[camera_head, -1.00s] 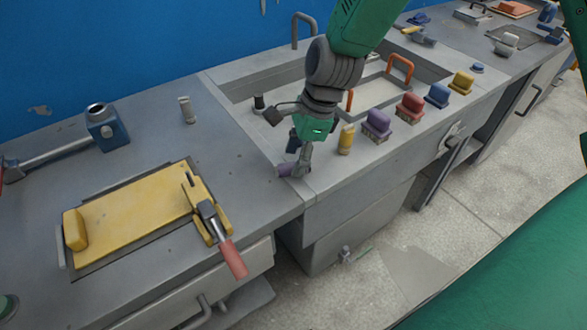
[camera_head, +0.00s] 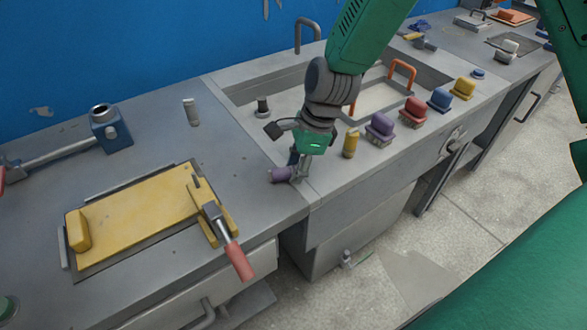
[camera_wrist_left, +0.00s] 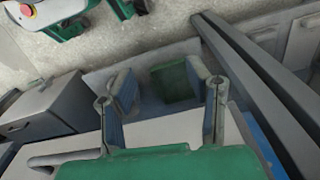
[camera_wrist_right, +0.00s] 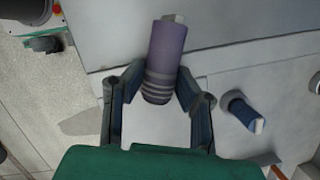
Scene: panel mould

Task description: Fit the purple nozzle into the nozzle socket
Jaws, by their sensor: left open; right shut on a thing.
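The purple nozzle (camera_head: 280,174) is held by my right gripper (camera_head: 296,170) above or near the grey counter, just left of the sink unit. It lies roughly sideways in the head view. In the right wrist view the nozzle (camera_wrist_right: 166,55) points away from the fingers, its ringed dark end between the fingertips (camera_wrist_right: 158,88). A blue block with a round opening on top (camera_head: 108,128) stands at the back left; it looks like the nozzle socket. My left gripper (camera_wrist_left: 162,85) is open and empty in the left wrist view; the head view does not clearly show it.
A yellow panel (camera_head: 135,215) with a red-handled clamp (camera_head: 236,258) lies on the left counter. A grey post (camera_head: 191,112) stands behind it. A yellow nozzle-like piece (camera_head: 350,143) and several coloured blocks line the sink's front edge. The counter between panel and sink is clear.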

